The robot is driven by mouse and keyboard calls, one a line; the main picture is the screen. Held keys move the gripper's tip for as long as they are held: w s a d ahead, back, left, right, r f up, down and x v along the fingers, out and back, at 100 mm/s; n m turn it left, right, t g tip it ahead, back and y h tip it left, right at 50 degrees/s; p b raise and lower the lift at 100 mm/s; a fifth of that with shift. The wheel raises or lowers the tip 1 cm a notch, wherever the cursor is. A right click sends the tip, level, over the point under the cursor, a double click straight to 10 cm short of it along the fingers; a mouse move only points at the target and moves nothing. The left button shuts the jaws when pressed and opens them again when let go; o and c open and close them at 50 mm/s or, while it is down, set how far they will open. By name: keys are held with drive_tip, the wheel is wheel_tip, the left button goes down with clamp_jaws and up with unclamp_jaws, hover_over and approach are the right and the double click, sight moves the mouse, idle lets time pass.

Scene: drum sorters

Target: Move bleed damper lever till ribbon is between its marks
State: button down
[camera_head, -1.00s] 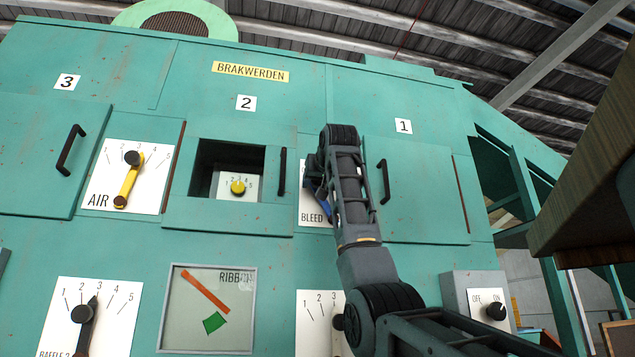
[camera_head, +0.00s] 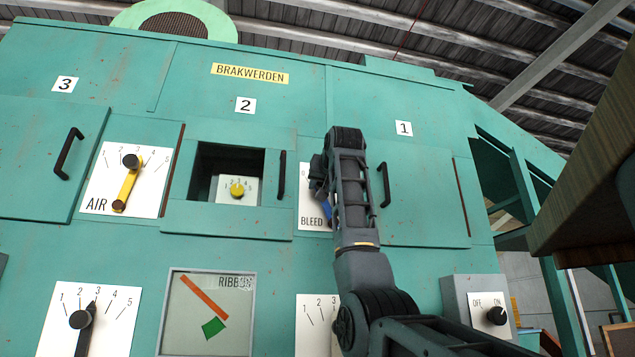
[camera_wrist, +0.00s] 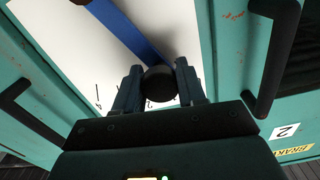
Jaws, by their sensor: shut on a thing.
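The bleed damper lever is a blue bar (camera_wrist: 130,28) with a black knob, on a white scale plate labelled BLEED (camera_head: 309,212). In the head view my arm hides most of the plate, and only a bit of blue shows. My gripper (camera_wrist: 158,82) is shut on the black knob (camera_wrist: 158,86), one finger on each side. The ribbon gauge (camera_head: 208,345) sits lower left of the arm. It shows a slanted orange bar (camera_head: 204,297) and a green patch (camera_head: 213,327) below the bar's lower end. The two look apart; separate marks cannot be made out.
Door handles (camera_head: 384,184) (camera_head: 282,174) stand out on both sides of the bleed plate, close to my gripper. The AIR plate (camera_head: 98,190) with a yellow lever is at left. An OFF/ON switch box (camera_head: 455,300) is at lower right. A brown slab (camera_head: 600,170) overhangs at right.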

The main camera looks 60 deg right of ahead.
drive_tip(key=shift+s+d+r+m+p, duration=0.55)
drive_tip(key=shift+s+m+p, duration=0.15)
drive_tip(key=shift+m, duration=0.2)
drive_tip(key=shift+s+d+f+m, duration=0.2)
drive_tip(key=shift+s+d+m, duration=0.05)
drive_tip(key=shift+m, duration=0.15)
drive_tip(key=c, duration=0.7)
unclamp_jaws()
drive_tip(key=shift+o, duration=0.2)
drive_tip(key=b+v, duration=0.1)
drive_tip(key=v, duration=0.7)
drive_tip(key=shift+b, duration=0.3)
drive_tip(key=shift+d, duration=0.1)
